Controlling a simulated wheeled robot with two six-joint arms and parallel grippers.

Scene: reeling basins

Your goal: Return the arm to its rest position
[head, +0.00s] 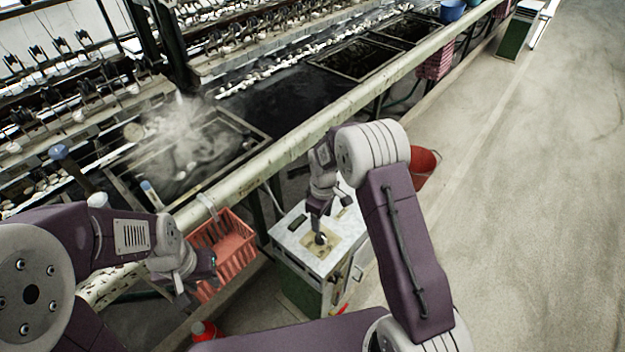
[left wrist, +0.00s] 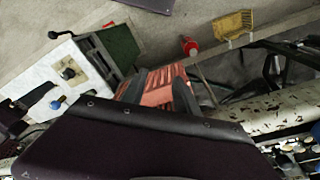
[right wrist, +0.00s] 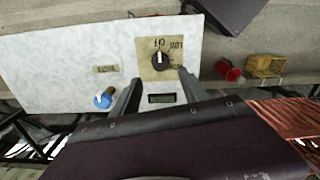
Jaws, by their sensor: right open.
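My right gripper (head: 321,226) is over the white-topped control box (head: 290,240). In the right wrist view its fingers (right wrist: 158,78) are parted and empty, with the black dial (right wrist: 160,60) on its beige plate just beyond the tips. The dial stands apart from both fingers there. My purple forearms hide part of both wrist views.
A pale rail (head: 290,140) runs along the basins, one of them steaming (head: 190,150). A red bucket (head: 424,165) stands behind my right arm. A red bottle (right wrist: 229,70) and yellow crate (right wrist: 264,66) are on the floor. Open concrete floor (head: 520,200) lies right.

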